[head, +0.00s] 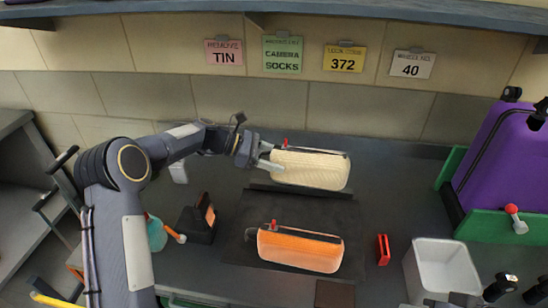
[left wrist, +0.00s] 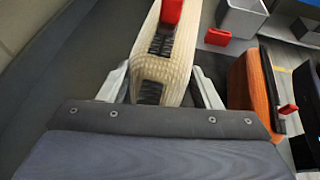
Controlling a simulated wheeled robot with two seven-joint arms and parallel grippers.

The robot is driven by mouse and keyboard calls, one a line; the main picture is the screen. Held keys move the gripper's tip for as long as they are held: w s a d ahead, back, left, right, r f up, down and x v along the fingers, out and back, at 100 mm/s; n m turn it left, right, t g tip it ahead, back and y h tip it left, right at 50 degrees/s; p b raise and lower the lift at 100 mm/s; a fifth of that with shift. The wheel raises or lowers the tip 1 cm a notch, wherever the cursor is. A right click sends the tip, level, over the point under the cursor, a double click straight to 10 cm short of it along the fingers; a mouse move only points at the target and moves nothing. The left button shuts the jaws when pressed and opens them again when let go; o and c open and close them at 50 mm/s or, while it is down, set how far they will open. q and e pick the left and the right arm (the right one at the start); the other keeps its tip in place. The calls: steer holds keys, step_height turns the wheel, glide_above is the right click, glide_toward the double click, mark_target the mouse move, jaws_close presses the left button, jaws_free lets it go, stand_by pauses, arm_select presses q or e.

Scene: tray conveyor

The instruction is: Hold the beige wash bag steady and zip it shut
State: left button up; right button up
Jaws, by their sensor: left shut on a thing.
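The beige wash bag (head: 312,170) lies at the back of the dark work surface, its long side running left to right. A dark zip strip runs along its top, with a red pull tab (head: 285,143) near its left end. My left gripper (head: 268,157) is at the bag's left end. In the left wrist view its fingers (left wrist: 162,85) are on both sides of the bag's end (left wrist: 165,70), shut on it. The red tab (left wrist: 172,10) stands above the black strip there. How far the zip is open cannot be told. My right gripper is not clearly visible.
An orange bag (head: 300,250) with a red tab lies in front on a dark mat (head: 240,215). A red block (head: 383,249) and a white bin (head: 440,268) are to the right. A black stand (head: 200,222) is at left. A purple case (head: 500,160) stands far right.

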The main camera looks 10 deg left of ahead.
arm_select(q)
steer(key=shift+f+b, duration=1.75)
steer(key=shift+f, duration=3)
steer(key=shift+f, duration=0.1)
steer(key=o, duration=1.1)
steer(key=shift+f, duration=0.1)
steer(key=c, duration=1.1)
